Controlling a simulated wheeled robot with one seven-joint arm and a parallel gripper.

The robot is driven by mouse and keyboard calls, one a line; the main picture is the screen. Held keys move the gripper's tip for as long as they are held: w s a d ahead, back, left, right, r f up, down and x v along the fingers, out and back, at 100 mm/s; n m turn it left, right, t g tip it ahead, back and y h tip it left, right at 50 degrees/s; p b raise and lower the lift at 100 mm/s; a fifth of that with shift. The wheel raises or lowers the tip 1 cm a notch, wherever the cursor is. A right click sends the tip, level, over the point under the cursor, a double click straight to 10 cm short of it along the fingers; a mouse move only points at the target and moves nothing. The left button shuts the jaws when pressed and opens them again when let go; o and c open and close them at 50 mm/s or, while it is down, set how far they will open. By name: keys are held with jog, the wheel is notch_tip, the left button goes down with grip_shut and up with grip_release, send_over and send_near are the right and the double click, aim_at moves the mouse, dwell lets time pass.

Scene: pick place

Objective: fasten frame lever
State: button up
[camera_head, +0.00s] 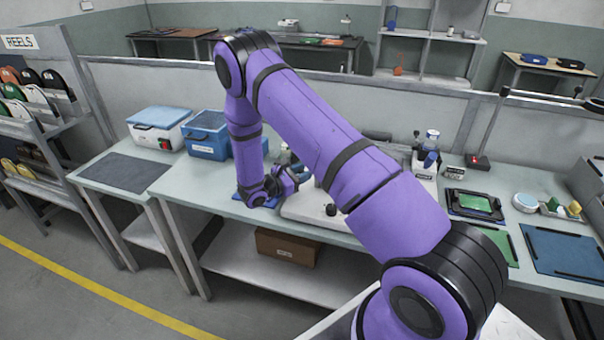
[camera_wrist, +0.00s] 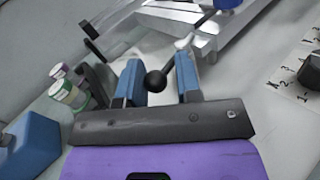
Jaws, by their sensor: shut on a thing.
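The rod runs up and right toward a pale metal frame (camera_wrist: 214,27). My gripper (camera_wrist: 158,68) has its blue fingers on either side of the knob and is shut on the lever. Exact finger contact is hard to see. In the head view my wrist is low over the bench beside a pale machine base (camera_head: 303,208), and my arm hides the lever and much of the machine.
Blue bins (camera_head: 207,136) stand left of my wrist; a white cooler (camera_head: 158,128) is farther left. On the right are a black-framed green board (camera_head: 474,204) and a blue mat (camera_head: 565,252). Small labelled bottles (camera_wrist: 66,90) stand left of my fingers in the wrist view.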

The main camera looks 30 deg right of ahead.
jog(key=shift+w+d+m+g+y, duration=0.15)
jog(key=shift+w+d+m+g, duration=0.1)
jog(key=shift+m+g, duration=0.55)
jog(key=shift+w+d+m+g+y, duration=0.2)
jog(key=shift+m+g, duration=0.25)
jog(key=shift+g, duration=0.7)
jog(key=shift+w+d+m+g+y, duration=0.15)
jog(key=shift+w+d+m+g, duration=0.1)
jog(key=shift+m+g, duration=0.55)
jog(key=shift+r, duration=0.1)
jog(key=o, duration=0.9)
jog(key=shift+a, duration=0.15)
jog(key=v, duration=1)
jog(key=shift+w+a, duration=0.25)
